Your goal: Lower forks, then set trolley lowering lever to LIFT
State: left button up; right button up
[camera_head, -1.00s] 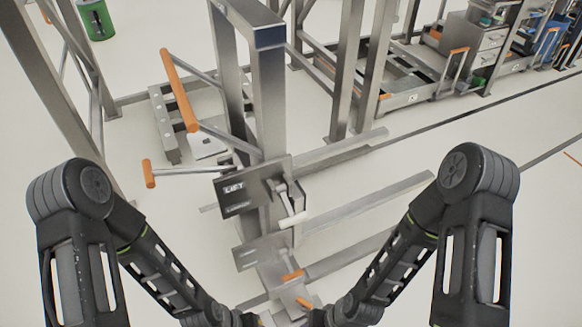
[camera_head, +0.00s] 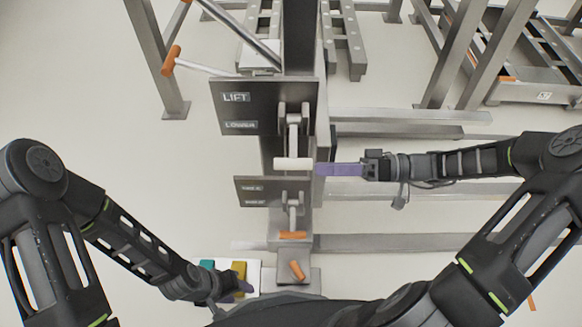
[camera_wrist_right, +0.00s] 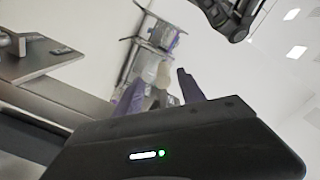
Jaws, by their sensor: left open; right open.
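The dark plate (camera_head: 228,112) with LIFT above LOWER is on the trolley's column in the head view. Its lever (camera_head: 293,135) hangs down, with the white handle (camera_head: 291,164) below the LOWER label. A second plate (camera_head: 250,191) sits beneath, with a lever whose orange handle (camera_head: 293,235) points down. My right gripper (camera_head: 326,169) has purple fingers just right of the white handle; a small gap shows. In the right wrist view its fingers (camera_wrist_right: 160,92) are apart. My left gripper (camera_head: 244,289) is low, near the trolley's foot. I cannot tell which bars are the forks.
Grey bars (camera_head: 400,243) run right from the column, with floor between them. An orange-tipped handle (camera_head: 171,60) juts out at upper left. Teal (camera_head: 207,265) and yellow (camera_head: 238,272) patches on a white surface lie by my left gripper. Racks stand at upper right.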

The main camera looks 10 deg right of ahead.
aim_at(296, 164)
jog(key=shift+w+d+r, duration=0.25)
jog(key=shift+d+r, duration=0.15)
jog(key=shift+r, duration=0.05)
jog(key=shift+b+x, duration=0.55)
jog(key=shift+x, duration=3.4)
grip_shut()
